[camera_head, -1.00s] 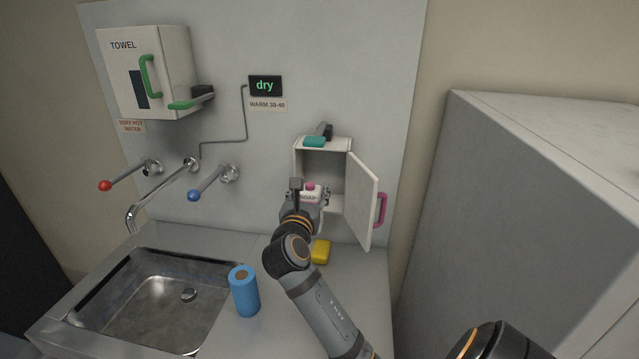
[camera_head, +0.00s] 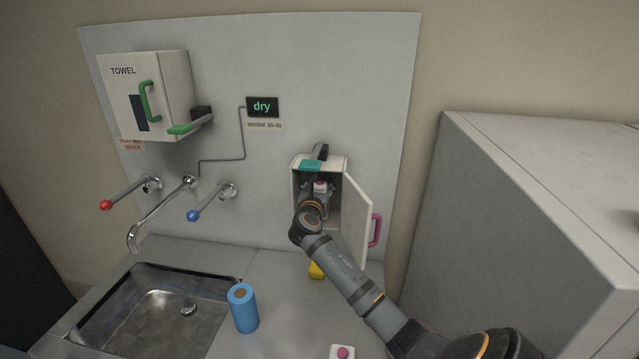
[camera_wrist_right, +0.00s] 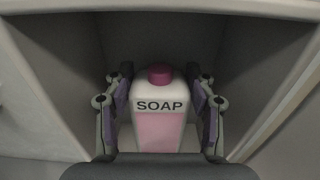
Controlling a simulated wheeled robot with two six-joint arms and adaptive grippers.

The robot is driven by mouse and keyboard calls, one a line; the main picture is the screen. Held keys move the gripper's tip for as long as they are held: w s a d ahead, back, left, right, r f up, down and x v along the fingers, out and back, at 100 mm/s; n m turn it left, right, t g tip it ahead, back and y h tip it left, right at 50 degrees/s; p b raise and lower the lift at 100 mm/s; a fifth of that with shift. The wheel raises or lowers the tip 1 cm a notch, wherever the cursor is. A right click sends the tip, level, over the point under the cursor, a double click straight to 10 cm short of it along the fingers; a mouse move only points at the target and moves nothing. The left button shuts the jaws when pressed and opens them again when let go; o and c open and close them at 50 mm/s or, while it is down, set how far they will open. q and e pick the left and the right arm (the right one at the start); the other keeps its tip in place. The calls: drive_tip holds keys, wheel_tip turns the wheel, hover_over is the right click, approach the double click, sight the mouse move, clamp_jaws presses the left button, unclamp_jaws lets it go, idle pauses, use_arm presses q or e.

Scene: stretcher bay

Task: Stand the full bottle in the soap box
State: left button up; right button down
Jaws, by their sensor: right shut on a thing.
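The soap box (camera_head: 333,164) is a small pale wall cabinet with its door (camera_head: 356,219) swung open to the right. My right gripper (camera_head: 318,190) reaches into its opening. It is shut on the full bottle (camera_wrist_right: 159,128), a white bottle with a pink cap, a SOAP label and pink contents below. The bottle is upright, between the two fingers and inside the box walls in the right wrist view. Its base is hidden, so I cannot tell whether it touches the box floor. My left gripper is not in view.
A second white item with a pink top (camera_head: 342,352) is at the bottom edge. A blue cylinder (camera_head: 243,310) stands beside the sink (camera_head: 150,310). A yellow object (camera_head: 316,270) lies below the box.

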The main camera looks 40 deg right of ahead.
drive_tip(key=shift+f, duration=0.1)
drive_tip(key=shift+a, duration=0.15)
drive_tip(key=shift+s, duration=0.1)
drive_tip(key=shift+c, duration=2.2)
unclamp_jaws()
drive_tip(key=shift+f, duration=0.15)
drive_tip(key=shift+r, duration=0.2)
drive_tip(key=b+v, duration=0.3)
drive_tip(key=v, duration=0.9)
